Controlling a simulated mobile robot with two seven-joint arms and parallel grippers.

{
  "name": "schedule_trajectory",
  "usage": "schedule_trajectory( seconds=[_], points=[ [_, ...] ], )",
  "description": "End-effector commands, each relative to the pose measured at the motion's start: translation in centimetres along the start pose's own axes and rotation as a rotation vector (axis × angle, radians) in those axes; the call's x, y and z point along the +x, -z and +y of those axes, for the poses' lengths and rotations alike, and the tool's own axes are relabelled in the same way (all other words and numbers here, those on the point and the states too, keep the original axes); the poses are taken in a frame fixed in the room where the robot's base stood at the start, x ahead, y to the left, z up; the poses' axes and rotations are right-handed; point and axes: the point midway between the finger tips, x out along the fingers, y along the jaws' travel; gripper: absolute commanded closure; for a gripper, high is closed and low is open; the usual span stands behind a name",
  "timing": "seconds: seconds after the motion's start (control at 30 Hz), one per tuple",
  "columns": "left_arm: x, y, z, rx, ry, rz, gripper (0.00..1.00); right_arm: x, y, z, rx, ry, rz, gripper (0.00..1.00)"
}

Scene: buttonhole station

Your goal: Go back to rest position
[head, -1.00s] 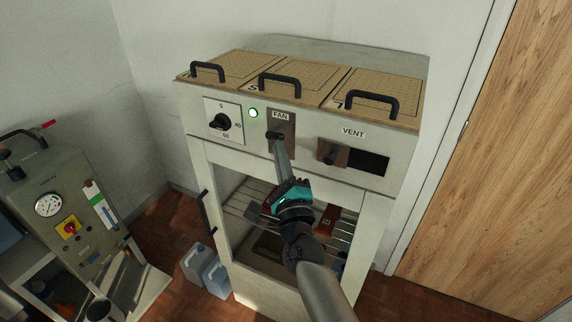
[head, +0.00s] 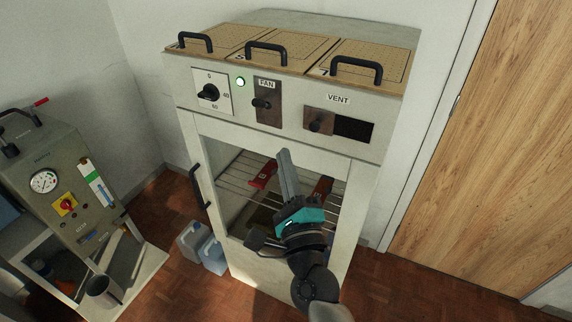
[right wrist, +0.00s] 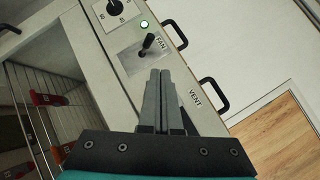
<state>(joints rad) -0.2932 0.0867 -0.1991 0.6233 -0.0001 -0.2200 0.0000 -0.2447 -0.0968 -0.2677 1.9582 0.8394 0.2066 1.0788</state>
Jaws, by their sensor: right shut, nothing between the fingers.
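My right gripper (head: 284,158) is shut and empty in front of the cabinet's window, below the control panel. It also shows in the right wrist view (right wrist: 160,78), its fingers together, with the fan lever (right wrist: 150,42) appearing just past their tips. In the head view the fan lever (head: 262,103) stands apart from the gripper, up and to the left of it. The green lamp (head: 240,82) beside it is lit. My left gripper is not in view.
The cabinet (head: 186,122) has a vent slider (head: 317,122), a dial (head: 209,92) and lids with black handles on top. Red-handled items (head: 264,174) lie on the wire rack inside. Jugs (head: 211,254) stand on the floor at left. A wooden door (head: 490,150) is at right.

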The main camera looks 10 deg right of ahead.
Motion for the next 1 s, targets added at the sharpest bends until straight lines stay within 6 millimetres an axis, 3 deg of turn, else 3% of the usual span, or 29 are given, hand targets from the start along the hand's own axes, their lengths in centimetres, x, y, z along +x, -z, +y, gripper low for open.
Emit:
schedule_trajectory(
  seconds=[0.57,0.67,0.77,0.87,1.0],
  points=[
    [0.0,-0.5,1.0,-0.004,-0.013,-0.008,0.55,-0.4,-0.1,-0.1,-0.002,0.0,0.0,1.0],
    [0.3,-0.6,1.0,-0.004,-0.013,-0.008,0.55,-0.6,0.4,1.1,-0.032,-0.023,0.002,1.0],
    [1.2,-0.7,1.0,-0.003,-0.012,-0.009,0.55,-1.6,1.9,4.8,-0.131,-0.099,0.003,1.0],
    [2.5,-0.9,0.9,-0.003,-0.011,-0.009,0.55,-3.6,4.5,10.8,-0.296,-0.226,-0.005,1.0],
    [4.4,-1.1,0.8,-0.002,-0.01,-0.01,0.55,-8.1,9.0,19.8,-0.561,-0.439,-0.049,1.0]
  ],
)
